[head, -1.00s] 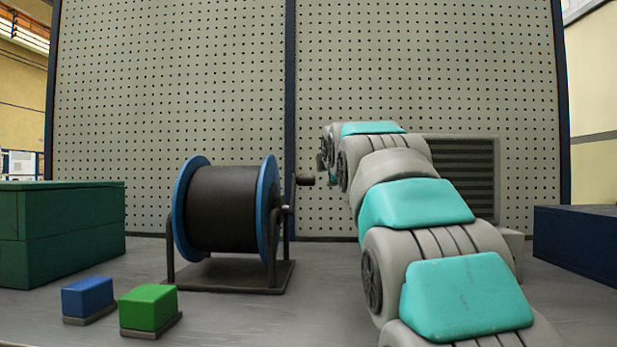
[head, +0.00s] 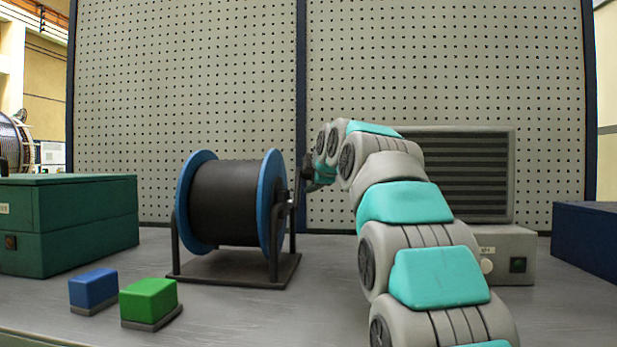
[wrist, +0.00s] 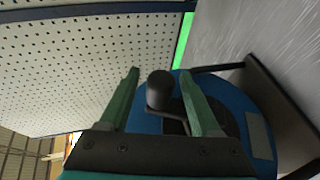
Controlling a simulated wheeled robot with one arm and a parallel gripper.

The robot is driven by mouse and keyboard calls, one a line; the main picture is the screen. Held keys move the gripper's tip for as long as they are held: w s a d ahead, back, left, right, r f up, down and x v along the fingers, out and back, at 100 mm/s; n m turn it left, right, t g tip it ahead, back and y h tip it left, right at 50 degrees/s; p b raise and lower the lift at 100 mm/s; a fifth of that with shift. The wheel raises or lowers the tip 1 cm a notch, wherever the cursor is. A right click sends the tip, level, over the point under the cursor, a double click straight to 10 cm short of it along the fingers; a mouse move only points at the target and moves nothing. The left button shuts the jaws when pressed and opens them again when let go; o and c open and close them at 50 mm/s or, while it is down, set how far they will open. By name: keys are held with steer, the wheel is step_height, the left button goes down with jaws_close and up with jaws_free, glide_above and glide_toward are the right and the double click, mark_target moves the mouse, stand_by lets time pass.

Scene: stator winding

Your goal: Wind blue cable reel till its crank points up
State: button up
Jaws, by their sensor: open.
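The cable reel has blue flanges (head: 197,203) and a black drum (head: 226,202). It sits on a dark stand (head: 240,272) on the bench. Its crank is on the right side, partly hidden by my gripper in the head view. In the wrist view, the dark crank handle (wrist: 159,88) stands between the two green fingers of my gripper (wrist: 160,74), which is open. The blue flange (wrist: 235,105) lies behind the fingers.
A blue block (head: 93,289) and a green block (head: 148,298) lie at front left. A green case (head: 75,225) stands at left and a dark blue box (head: 588,235) at right. A grey unit (head: 515,255) is behind my arm. A pegboard (head: 190,90) closes the back.

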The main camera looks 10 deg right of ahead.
steer(key=shift+x, duration=1.05)
jaws_close()
steer(key=shift+f, duration=0.1)
stand_by(0.6)
